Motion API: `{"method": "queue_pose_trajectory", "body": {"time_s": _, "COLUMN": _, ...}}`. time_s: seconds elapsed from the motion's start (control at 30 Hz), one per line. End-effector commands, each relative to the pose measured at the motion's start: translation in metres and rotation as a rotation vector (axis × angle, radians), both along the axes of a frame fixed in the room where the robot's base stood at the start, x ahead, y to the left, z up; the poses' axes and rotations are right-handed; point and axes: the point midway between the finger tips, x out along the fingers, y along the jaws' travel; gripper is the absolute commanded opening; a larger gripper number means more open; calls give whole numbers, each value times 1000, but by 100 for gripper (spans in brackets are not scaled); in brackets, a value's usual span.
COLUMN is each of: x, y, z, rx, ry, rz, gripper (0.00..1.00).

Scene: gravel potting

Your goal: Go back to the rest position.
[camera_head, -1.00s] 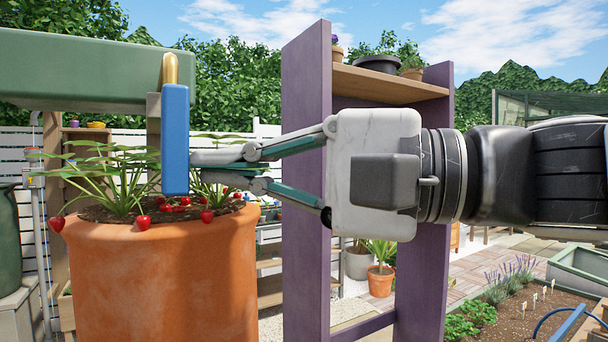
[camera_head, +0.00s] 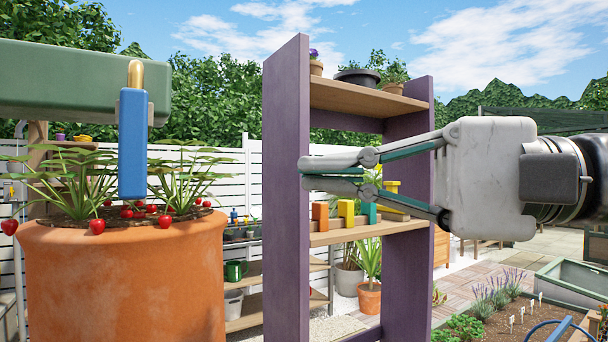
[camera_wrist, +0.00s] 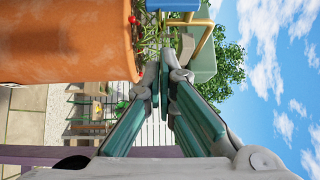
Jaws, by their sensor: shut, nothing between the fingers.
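My gripper (camera_head: 303,172) is shut and empty, held level in the air and pointing left, in front of the purple shelf unit. Its closed fingers also show in the wrist view (camera_wrist: 160,72). A blue block-shaped tool (camera_head: 132,145) with a brass-coloured top hangs upright at the green beam on the left, apart from my fingers. Below and behind it stands a large terracotta pot (camera_head: 125,280) with strawberry plants and red berries. In the wrist view the pot (camera_wrist: 65,40) fills the upper left, and part of the blue tool (camera_wrist: 172,5) shows at the top edge.
The purple shelf unit (camera_head: 285,200) stands behind my fingers, with small coloured blocks (camera_head: 346,212) on its middle board. The green beam (camera_head: 60,78) crosses the upper left. A planted bed (camera_head: 510,315) lies at the lower right. Open air separates the pot and my gripper.

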Motion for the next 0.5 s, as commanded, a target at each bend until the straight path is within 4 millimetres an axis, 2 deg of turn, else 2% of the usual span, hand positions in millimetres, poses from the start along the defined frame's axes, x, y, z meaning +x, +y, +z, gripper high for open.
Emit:
{"method": "queue_pose_trajectory", "body": {"time_s": 0.13, "x": -2, "y": -13, "z": 0, "rx": 1, "ry": -1, "rz": -1, "gripper": 0}}
{"method": "queue_pose_trajectory", "body": {"time_s": 0.37, "x": -4, "y": -17, "z": -3, "rx": -16, "ry": 2, "rz": -2, "gripper": 0}}
{"method": "queue_pose_trajectory", "body": {"time_s": 0.5, "x": -13, "y": -15, "z": -25, "rx": -133, "ry": 19, "rz": -17, "gripper": 0}}
